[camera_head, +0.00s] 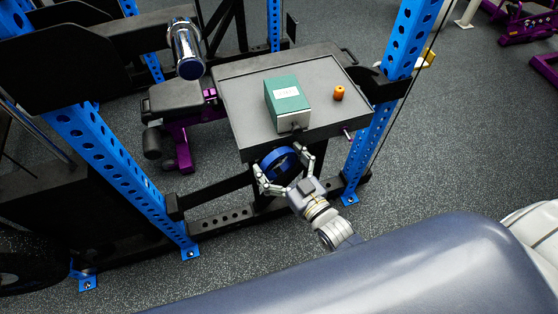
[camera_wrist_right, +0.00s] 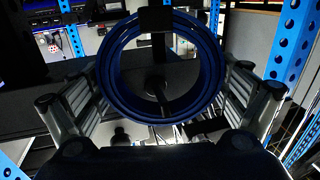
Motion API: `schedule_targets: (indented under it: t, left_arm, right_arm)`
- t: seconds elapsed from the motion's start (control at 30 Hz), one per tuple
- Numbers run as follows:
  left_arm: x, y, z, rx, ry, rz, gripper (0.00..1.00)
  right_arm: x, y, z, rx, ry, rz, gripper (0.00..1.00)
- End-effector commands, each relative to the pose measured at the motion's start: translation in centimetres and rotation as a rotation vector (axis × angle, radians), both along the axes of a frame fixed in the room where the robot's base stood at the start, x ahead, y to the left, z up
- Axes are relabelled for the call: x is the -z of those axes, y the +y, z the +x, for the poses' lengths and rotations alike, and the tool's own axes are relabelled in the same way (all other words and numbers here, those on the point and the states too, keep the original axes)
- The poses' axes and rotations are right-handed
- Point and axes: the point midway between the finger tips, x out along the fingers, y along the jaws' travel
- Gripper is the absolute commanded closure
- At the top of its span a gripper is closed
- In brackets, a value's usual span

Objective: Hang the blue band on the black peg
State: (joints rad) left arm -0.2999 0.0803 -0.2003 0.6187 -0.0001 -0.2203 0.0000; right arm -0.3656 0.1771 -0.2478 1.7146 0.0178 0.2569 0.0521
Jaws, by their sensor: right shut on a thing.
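The blue band (camera_head: 270,164) is a coiled ring, held just below the front edge of the grey-topped table. My right gripper (camera_head: 283,160) has its fingers on either side of the band and is shut on it. In the right wrist view the band (camera_wrist_right: 103,78) faces the camera as a round loop with an open middle. A dark rod shape (camera_wrist_right: 156,82), perhaps the black peg, shows through the loop; I cannot tell whether the band is around it or only in front of it. In the head view the peg is not clearly visible. My left gripper is not in view.
Blue rack uprights (camera_head: 120,170) (camera_head: 375,135) flank the table. A chrome cylinder (camera_head: 187,45) is at the back left. Open floor lies to the right.

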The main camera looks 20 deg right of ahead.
Motion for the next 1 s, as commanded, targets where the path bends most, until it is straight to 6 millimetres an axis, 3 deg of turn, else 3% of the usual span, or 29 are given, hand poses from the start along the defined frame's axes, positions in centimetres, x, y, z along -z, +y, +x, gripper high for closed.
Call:
schedule_targets:
  t: [0.47,1.0]
  left_arm:
    - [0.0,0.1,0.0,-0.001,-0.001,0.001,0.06]
    - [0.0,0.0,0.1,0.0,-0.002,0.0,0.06]
  right_arm:
    - [0.3,-0.2,-0.8,0.0,0.007,0.0,0.0]
    - [0.3,-3.1,-10.1,0.0,0.007,-0.001,0.0]
